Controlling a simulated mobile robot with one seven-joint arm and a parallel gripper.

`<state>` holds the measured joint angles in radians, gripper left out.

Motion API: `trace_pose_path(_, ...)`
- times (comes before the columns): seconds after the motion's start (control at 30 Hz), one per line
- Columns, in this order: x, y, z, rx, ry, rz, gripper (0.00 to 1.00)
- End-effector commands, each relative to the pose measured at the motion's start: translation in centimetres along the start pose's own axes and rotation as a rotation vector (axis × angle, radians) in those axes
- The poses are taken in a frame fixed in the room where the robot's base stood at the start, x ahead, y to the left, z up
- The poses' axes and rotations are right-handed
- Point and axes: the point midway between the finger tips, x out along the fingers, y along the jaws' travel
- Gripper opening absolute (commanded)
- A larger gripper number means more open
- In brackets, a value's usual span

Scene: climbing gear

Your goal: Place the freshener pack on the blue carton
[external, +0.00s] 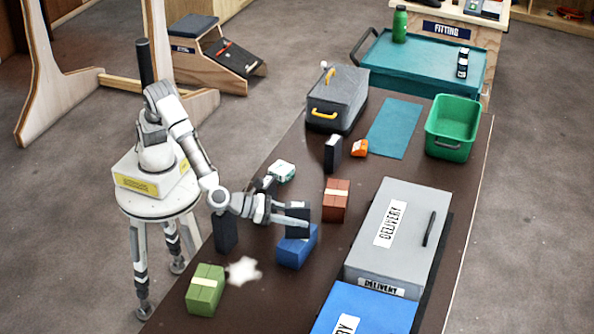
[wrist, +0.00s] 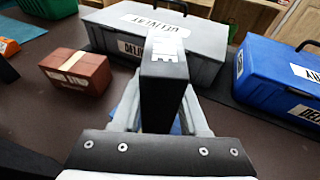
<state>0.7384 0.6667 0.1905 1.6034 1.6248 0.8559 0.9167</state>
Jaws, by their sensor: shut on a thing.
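My gripper (external: 285,215) is shut on an upright black box with a white label, taken to be the freshener pack (external: 297,222). In the wrist view the pack (wrist: 163,85) stands between the two pale fingers (wrist: 160,110), its label on the top and upper face. The blue carton (external: 296,250) lies on the brown table directly below the pack in the external view. In the wrist view only a sliver of blue (wrist: 176,126) shows behind the pack, which hides the rest. I cannot tell whether the pack touches the carton.
A red-brown carton (external: 335,205) stands just behind the blue one. The grey delivery box (external: 392,230) and blue delivery box (external: 365,308) are to the right. A green carton (external: 205,290), a white star-shaped thing (external: 244,271) and another black box (external: 225,232) lie left.

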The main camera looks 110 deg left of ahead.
Motion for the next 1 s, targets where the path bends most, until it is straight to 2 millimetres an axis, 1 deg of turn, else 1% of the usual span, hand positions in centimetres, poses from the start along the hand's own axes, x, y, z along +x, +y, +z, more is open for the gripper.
trace_pose_path(0.17,0.1,0.0,-0.4,0.0,0.0,0.0,0.0)
trace_pose_path(0.2,0.1,0.0,-0.4,0.0,0.0,0.0,0.45)
trace_pose_path(0.27,0.1,0.0,-0.3,0.0,0.0,0.0,0.56)
trace_pose_path(0.3,0.1,0.0,-0.3,0.0,0.0,0.0,0.63)
trace_pose_path(0.37,0.1,0.0,-0.3,0.0,0.0,0.0,0.73)
trace_pose_path(0.63,0.1,0.0,-0.3,0.0,0.0,0.0,0.73)
trace_pose_path(0.77,-0.3,-0.1,0.2,0.0,0.001,-0.001,0.73)
trace_pose_path(0.87,-2.0,-0.2,0.2,0.0,0.001,-0.004,0.73)
trace_pose_path(1.0,-5.1,-0.1,0.2,0.0,0.001,-0.004,0.73)
